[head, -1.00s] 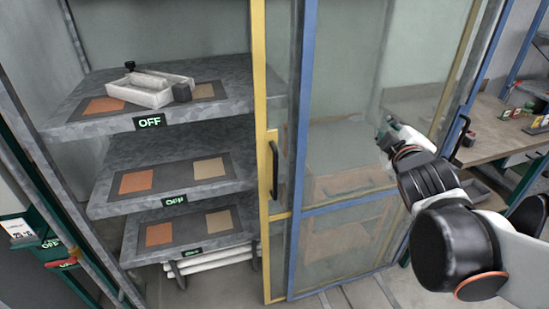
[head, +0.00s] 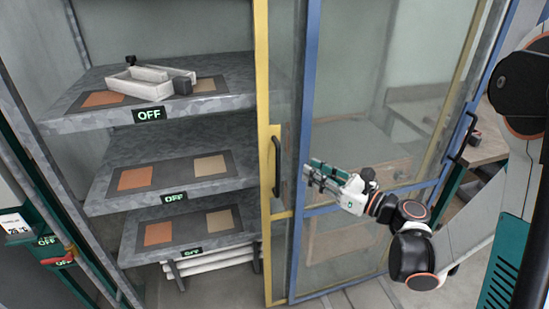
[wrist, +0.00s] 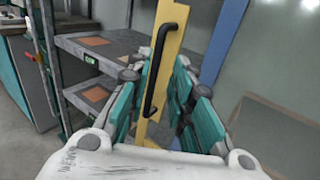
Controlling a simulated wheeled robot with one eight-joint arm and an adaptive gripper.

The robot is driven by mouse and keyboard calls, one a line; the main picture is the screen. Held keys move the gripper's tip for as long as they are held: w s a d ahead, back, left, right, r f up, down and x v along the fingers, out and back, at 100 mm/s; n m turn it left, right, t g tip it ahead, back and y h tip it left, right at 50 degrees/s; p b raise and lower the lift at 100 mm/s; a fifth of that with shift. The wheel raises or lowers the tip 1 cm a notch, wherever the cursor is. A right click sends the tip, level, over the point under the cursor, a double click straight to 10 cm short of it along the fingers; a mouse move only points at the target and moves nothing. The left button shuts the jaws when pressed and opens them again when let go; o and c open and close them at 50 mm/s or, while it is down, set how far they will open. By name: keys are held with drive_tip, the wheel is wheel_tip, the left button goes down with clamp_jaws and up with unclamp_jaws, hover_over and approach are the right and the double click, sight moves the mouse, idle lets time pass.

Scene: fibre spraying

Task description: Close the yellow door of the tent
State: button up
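The yellow door (head: 262,125) of the tent stands slid to the right, its frame beside the blue-framed door (head: 305,120). The left side of the tent is uncovered. The yellow frame has a black handle (head: 277,166), which also shows in the wrist view (wrist: 158,72). My gripper (head: 310,173) is right of the handle, in front of the blue frame, its fingers pointing left. In the wrist view its teal-padded fingers (wrist: 157,105) are spread apart, with the handle seen between them and ahead. The gripper appears not to touch the handle.
Several grey shelves (head: 110,205) with orange and tan squares and OFF signs stand inside the tent. A white tray (head: 150,85) lies on the top shelf. A green rack (head: 45,240) is at the lower left. A wooden table (head: 482,150) is at the right.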

drive_tip(key=f, duration=0.1)
drive_tip(key=b, duration=0.3)
approach(262, 151)
drive_tip(key=shift+n+g, duration=0.3)
drive_tip(key=shift+n, duration=0.1)
drive_tip(key=x, duration=0.5)
drive_tip(key=shift+w+r, duration=0.1)
drive_tip(key=shift+r, duration=0.05)
clamp_jaws()
